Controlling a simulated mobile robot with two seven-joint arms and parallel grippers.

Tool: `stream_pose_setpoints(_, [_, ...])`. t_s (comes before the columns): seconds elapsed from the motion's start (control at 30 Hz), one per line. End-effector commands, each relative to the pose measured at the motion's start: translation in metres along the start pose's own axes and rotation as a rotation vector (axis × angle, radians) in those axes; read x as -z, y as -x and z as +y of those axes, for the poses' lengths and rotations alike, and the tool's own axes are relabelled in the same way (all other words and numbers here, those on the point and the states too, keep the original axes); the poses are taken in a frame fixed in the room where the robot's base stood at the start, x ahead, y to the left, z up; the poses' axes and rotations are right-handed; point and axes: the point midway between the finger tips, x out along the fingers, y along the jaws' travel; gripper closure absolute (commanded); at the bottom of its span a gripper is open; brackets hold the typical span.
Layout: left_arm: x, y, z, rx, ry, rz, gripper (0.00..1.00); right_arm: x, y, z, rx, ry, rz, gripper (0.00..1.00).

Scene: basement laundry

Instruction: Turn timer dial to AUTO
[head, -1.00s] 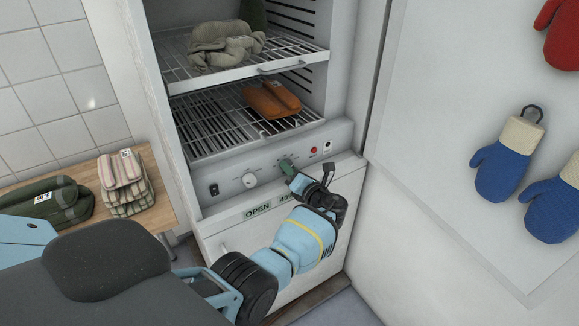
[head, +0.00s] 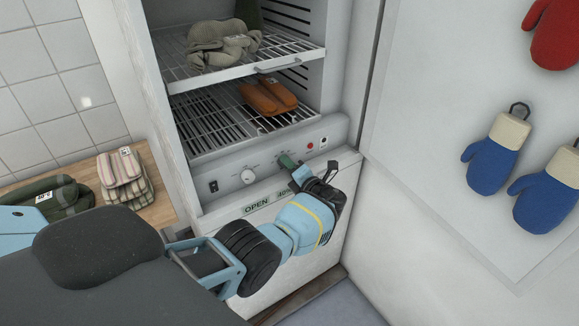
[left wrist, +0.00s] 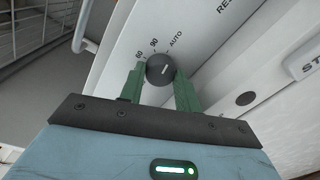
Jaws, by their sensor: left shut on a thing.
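The timer dial (left wrist: 160,69) is a dark round knob on the cabinet's light control panel. Labels 60, 90 and AUTO are printed around it in the left wrist view. A short pale mark on its face points to the upper right, on the AUTO side; whether it lines up exactly with AUTO is hard to tell. My left gripper (left wrist: 159,84) has its green fingers on either side of the dial, shut on it. In the head view the left gripper (head: 290,163) is at the panel and hides the dial. My right gripper is not in view.
A white knob (head: 249,176) and a black switch (head: 213,186) sit left on the panel; a red button (head: 310,146) is to the right. Wire shelves (head: 205,140) hold cloth items above. Blue mitts (head: 497,155) hang on the right. A wooden table (head: 160,205) stands left.

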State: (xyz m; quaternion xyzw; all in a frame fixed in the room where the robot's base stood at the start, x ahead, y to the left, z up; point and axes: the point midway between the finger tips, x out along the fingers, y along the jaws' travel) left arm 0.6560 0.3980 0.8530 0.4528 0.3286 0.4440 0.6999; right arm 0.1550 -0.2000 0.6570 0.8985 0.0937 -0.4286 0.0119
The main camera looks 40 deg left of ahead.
Motion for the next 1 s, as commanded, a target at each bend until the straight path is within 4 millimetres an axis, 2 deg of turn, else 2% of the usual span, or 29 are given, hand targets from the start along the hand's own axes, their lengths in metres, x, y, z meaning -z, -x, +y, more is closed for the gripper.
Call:
stream_pose_setpoints(0.2, [0.0005, -0.0008, 0.0004, -0.002, -0.003, 0.001, 0.90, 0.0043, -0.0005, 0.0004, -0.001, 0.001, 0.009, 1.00])
stream_pose_setpoints(0.23, [0.0005, -0.0008, 0.0004, -0.002, -0.003, 0.000, 0.65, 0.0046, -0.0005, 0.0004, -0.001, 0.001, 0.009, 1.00])
stream_pose_setpoints(0.4, [0.0004, -0.0006, 0.0002, -0.001, -0.002, 0.000, 0.45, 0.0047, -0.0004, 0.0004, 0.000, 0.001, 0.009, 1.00])
stream_pose_setpoints(1.0, [0.0020, 0.0004, -0.0022, 0.005, -0.003, 0.000, 0.45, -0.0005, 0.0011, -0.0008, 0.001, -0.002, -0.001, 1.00])
